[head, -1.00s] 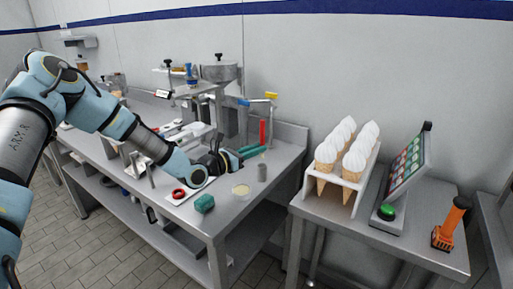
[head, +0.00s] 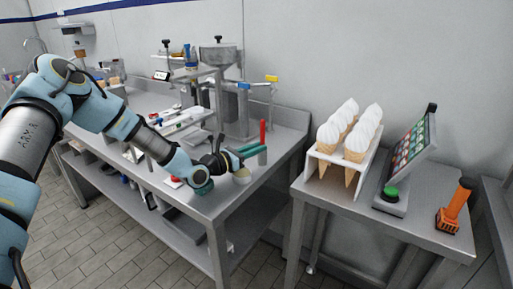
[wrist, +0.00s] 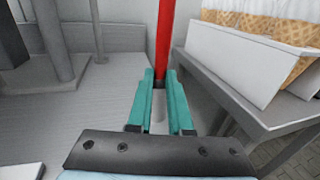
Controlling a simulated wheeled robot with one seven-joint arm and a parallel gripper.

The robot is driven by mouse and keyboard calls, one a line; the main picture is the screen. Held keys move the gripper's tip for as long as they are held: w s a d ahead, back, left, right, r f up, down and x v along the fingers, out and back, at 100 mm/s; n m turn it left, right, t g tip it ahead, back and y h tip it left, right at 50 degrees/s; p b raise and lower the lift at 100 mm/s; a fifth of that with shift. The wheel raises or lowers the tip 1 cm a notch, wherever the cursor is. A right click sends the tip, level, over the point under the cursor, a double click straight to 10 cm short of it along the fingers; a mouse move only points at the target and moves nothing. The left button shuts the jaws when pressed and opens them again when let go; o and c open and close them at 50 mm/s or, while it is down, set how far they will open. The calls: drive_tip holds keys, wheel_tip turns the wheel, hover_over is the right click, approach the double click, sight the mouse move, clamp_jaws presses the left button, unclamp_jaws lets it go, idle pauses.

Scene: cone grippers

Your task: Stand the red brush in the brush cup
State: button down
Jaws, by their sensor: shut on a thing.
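The red brush (head: 263,132) stands upright, its red handle pointing up. It also shows in the wrist view (wrist: 165,40), where its dark lower part sits between the teal fingertips. My gripper (head: 256,150) is shut on the brush at that lower part; it fills the lower wrist view (wrist: 159,88). The grey brush cup (head: 262,157) stands on the steel table directly below the brush. A pale grey surface, likely the cup (wrist: 158,112), shows between the fingers. The brush's lower end is hidden, so I cannot tell how far it is inside the cup.
A machine with a hopper (head: 217,55) stands behind. A rack of cones (head: 345,157) stands on the separate right-hand table.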

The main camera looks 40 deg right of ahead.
drive_tip(key=c, duration=0.8)
unclamp_jaws()
drive_tip(key=shift+o, duration=0.2)
drive_tip(key=shift+a, duration=0.1)
drive_tip(key=a+b, duration=0.3)
drive_tip(key=a, duration=0.7)
drive_tip(key=shift+a+r, duration=0.15)
drive_tip(key=shift+a, duration=0.15)
drive_tip(key=shift+w, duration=0.1)
